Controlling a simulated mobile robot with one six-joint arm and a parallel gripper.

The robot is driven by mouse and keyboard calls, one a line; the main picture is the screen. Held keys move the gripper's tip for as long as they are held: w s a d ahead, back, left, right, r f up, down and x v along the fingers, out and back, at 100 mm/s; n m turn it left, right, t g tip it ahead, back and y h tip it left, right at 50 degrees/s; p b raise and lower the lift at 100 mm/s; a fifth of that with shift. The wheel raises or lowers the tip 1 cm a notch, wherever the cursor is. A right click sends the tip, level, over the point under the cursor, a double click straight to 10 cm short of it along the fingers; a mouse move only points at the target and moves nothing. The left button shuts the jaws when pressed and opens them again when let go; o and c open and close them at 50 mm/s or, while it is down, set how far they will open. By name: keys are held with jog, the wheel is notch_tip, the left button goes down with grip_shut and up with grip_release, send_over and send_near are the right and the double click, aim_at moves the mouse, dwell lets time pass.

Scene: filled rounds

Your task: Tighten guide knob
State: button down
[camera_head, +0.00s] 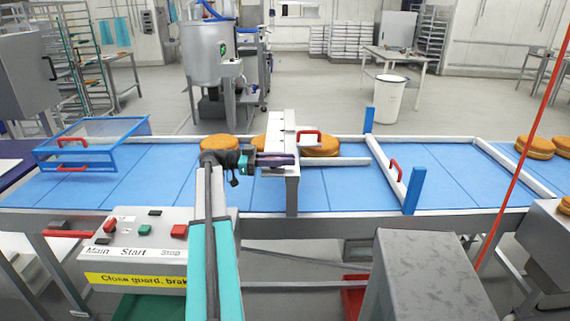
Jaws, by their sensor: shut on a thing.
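My gripper (284,160) is at the middle of the blue conveyor, reaching from my teal arm to the pale crosswise guide (291,196). Its dark jaws are shut at the near part of the guide's upright. The guide knob is hidden by the jaws, so its shape and how tight it sits cannot be told. A red handle (309,132) is on the guide, just beyond and to the right of my gripper.
Round filled cakes (324,146) lie on the belt behind the guide; more stand at the far right. A control box (140,240) with buttons is at the front left. A blue-framed guard (95,142) stands open at the left. A grey box (430,275) is at the front right.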

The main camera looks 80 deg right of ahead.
dwell(0.3)
jog(key=c, duration=1.7)
grip_release()
jog(key=shift+w, duration=0.2)
jog(key=shift+w+a+b, duration=0.25)
jog(key=shift+w+b, duration=0.35)
jog(key=shift+w, duration=1.6)
jog(key=shift+w+a+b, duration=0.25)
jog(key=shift+w+b, duration=0.35)
jog(key=shift+w, duration=1.65)
jog(key=shift+w+a+b, duration=0.25)
jog(key=shift+w+b, duration=0.35)
jog(key=shift+w, duration=1.6)
